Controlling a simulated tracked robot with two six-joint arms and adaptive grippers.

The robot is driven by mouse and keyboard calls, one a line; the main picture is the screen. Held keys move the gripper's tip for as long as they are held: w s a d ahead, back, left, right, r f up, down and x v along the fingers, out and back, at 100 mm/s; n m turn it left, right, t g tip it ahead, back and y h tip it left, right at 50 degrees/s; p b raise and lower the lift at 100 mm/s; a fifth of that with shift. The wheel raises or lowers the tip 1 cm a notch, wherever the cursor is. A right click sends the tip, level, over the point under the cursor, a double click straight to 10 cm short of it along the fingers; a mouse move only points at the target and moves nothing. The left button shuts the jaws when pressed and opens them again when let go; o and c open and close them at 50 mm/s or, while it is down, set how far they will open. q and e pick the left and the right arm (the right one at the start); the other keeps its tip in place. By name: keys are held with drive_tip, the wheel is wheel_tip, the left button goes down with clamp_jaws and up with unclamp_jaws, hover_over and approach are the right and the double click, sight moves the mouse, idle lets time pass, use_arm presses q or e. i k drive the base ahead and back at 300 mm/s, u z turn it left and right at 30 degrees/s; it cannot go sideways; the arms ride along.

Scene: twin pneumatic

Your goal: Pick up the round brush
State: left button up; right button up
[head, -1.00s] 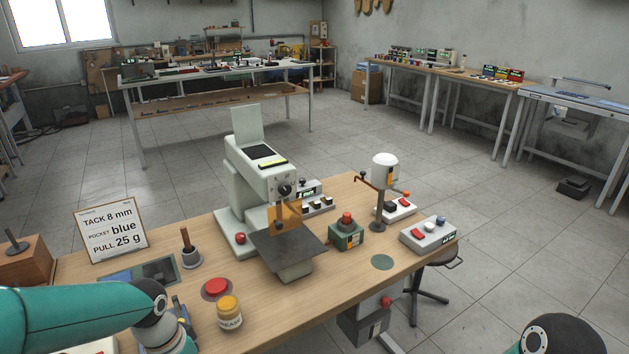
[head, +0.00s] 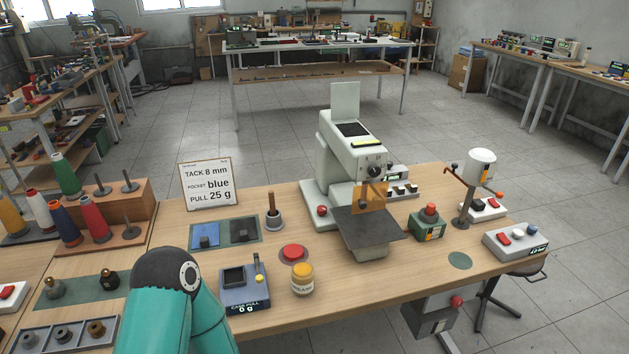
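What looks like the round brush (head: 271,203) stands upright on the bench, its brown handle rising from a small grey round holder (head: 274,222). Its bristles are hidden in the holder. It is left of the sewing machine and right of the white sign. A teal link of my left arm enters at the bottom left of the head view, in front of the bench; its gripper is not in view. My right arm and gripper are not in view.
A grease jar (head: 302,279), a red button (head: 293,252) and a blue-grey gauge box (head: 245,288) stand in front of the holder. Thread cones (head: 66,175) stand far left.

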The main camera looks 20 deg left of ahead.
sight(270, 193)
drive_tip(key=k, duration=0.95)
drive_tip(key=u, duration=0.75)
drive_tip(key=i, duration=1.35)
drive_tip(key=z, duration=0.2)
